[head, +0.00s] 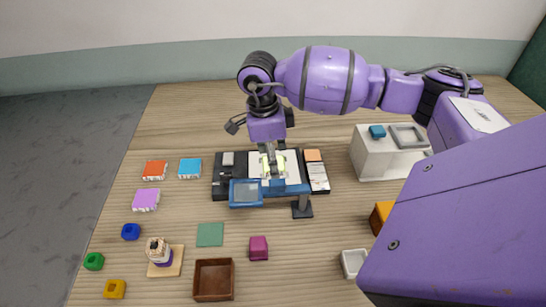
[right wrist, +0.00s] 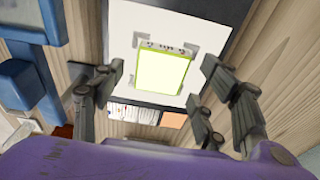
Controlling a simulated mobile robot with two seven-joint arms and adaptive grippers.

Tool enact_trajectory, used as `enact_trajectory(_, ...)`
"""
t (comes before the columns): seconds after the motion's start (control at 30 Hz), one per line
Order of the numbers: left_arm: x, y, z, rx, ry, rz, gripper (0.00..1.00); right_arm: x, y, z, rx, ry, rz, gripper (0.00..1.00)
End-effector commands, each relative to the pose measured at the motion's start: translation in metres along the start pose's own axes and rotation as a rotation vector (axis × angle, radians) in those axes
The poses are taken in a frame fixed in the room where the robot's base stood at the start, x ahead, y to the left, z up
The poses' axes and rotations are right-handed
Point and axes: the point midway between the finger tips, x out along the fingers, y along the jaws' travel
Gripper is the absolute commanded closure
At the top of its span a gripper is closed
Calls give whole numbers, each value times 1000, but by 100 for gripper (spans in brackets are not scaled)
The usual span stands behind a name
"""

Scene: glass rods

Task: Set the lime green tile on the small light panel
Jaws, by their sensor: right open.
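In the head view the tile (head: 280,164) is partly hidden by my fingers, over the panel (head: 292,160). My right gripper (right wrist: 153,85) is open, with its fingers apart on either side of the tile and clear of it. In the head view the right gripper (head: 269,161) points down over the panel. My left gripper is not in view.
A blue framed lens (head: 246,193) on a stand is close in front of the panel. A white block (head: 372,160) with a blue cube stands right. Orange, blue and purple tiles lie left. A brown box (head: 213,280), a green square (head: 210,235) and a magenta cube (head: 258,248) lie in front.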

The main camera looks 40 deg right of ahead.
Motion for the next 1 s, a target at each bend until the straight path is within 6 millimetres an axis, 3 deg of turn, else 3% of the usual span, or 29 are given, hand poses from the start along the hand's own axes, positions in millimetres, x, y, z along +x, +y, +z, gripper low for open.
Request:
enact_trajectory(0.23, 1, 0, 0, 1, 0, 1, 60, -15, -1, 0, 0, -1, -1, 33)
enact_trajectory(0.7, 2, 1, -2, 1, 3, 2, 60, -106, 0, 0, -1, -2, -2, 33)
enact_trajectory(1.0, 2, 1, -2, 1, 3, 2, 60, -121, 0, 0, 0, 0, 0, 33)
